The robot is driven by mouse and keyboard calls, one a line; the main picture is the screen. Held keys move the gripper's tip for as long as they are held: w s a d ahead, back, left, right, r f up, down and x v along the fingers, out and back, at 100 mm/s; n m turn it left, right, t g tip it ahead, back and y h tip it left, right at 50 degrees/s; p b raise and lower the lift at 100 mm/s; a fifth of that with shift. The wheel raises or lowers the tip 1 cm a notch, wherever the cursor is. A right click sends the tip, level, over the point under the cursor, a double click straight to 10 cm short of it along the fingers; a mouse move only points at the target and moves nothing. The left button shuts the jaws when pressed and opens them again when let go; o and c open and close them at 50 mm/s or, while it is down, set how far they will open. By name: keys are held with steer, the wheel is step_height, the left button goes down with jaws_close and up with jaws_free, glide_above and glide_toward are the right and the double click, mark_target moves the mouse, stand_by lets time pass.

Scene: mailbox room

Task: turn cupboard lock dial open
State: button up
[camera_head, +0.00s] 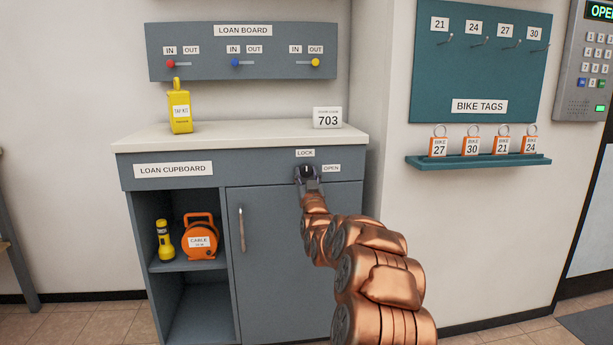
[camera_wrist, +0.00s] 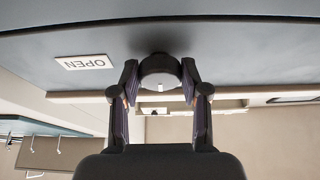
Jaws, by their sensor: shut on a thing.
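The lock dial (camera_head: 306,170) is a small dark round knob on the front panel of the grey loan cupboard (camera_head: 285,270). The LOCK label (camera_head: 305,153) is above it and the OPEN label (camera_head: 331,168) is to its right. My gripper (camera_head: 308,182) is at the dial. In the upside-down wrist view, its two fingers (camera_wrist: 160,85) are shut on the sides of the dial (camera_wrist: 160,67). The dial's white mark (camera_wrist: 160,87) points down in that view, which is towards the LOCK side. The OPEN label (camera_wrist: 84,62) is upside down at left there.
The cupboard door (camera_head: 285,225) is shut, with a vertical handle at its left. The open shelf holds a torch (camera_head: 164,240) and an orange cable reel (camera_head: 201,238). A bike tag shelf (camera_head: 478,161) is at right.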

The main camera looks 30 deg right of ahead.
steer(key=shift+m, duration=0.3)
steer(key=m+h+p, duration=0.1)
steer(key=m, duration=0.1)
steer(key=m+g+h+p, duration=0.1)
steer(key=m+p, duration=0.1)
steer(key=shift+w+a+r+m, duration=0.1)
steer(key=shift+a+r+m, duration=0.1)
steer(key=shift+m, duration=0.1)
steer(key=m+g+h+p, duration=0.1)
steer(key=m, duration=0.2)
steer(key=m+g+h+p, duration=0.1)
steer(key=m+g+p, duration=0.1)
steer(key=m, duration=0.2)
steer(key=shift+a+m+h, duration=0.1)
steer(key=shift+m+h, duration=0.2)
steer(key=m+g, duration=0.1)
steer(key=m, duration=0.1)
steer(key=m+g+p, duration=0.1)
steer(key=m, duration=0.2)
steer(key=shift+r+g, duration=0.15)
steer(key=shift+g, duration=0.15)
steer(key=shift+m+g+p, duration=0.6)
steer(key=shift+m+p, duration=0.45)
steer(key=shift+m, duration=1.25)
steer(key=o, duration=1.1)
steer(key=shift+o, duration=0.2)
